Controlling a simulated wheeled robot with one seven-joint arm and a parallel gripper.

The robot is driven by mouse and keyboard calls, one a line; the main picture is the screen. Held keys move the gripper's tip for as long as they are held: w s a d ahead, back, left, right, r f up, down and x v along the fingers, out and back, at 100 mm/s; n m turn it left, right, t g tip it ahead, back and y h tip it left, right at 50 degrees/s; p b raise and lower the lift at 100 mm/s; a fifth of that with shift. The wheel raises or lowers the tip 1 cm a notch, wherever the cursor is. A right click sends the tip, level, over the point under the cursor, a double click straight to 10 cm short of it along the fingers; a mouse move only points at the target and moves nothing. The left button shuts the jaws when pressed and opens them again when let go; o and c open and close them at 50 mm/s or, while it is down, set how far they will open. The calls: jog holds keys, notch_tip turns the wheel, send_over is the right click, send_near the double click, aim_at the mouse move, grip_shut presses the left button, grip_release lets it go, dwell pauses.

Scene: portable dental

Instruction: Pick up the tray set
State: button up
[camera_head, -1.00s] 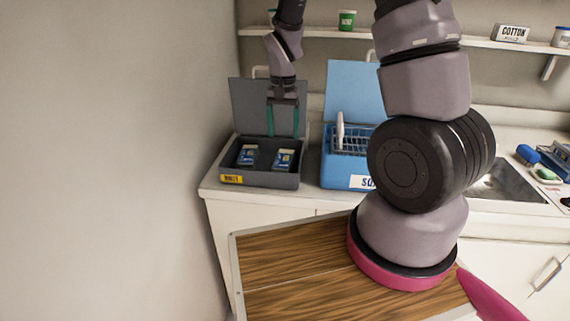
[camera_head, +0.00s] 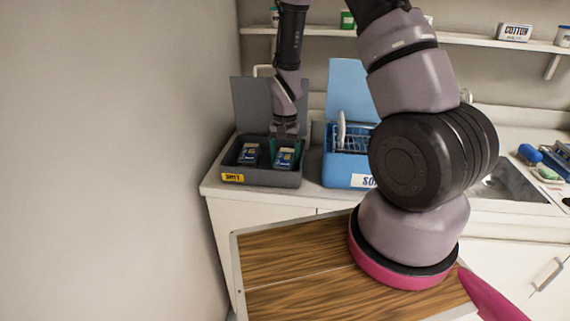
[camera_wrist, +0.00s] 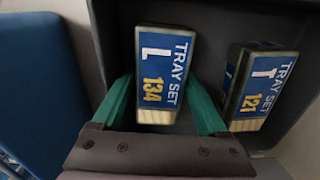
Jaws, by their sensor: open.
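Two blue-and-white tray sets lie in an open grey box (camera_head: 262,178) labelled in yellow on its front. The right tray set (camera_head: 285,157) lies between my gripper's (camera_head: 287,148) two green fingers, which reach down into the box. In the wrist view this tray set (camera_wrist: 161,75) reads "TRAY SET L 134", and the open fingers of my gripper (camera_wrist: 165,105) stand on either side of its near end. The other tray set (camera_head: 249,153) shows in the wrist view (camera_wrist: 258,85) with "T 121", just outside the right finger.
A blue box (camera_head: 345,172) with a raised lid and a wire rack stands right beside the grey box. The grey box's lid (camera_head: 250,103) is raised behind. A wood-topped surface (camera_head: 290,265) lies in front. A shelf (camera_head: 480,42) runs along the wall above.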

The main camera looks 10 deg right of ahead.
grip_shut()
jog(key=shift+r, duration=0.15)
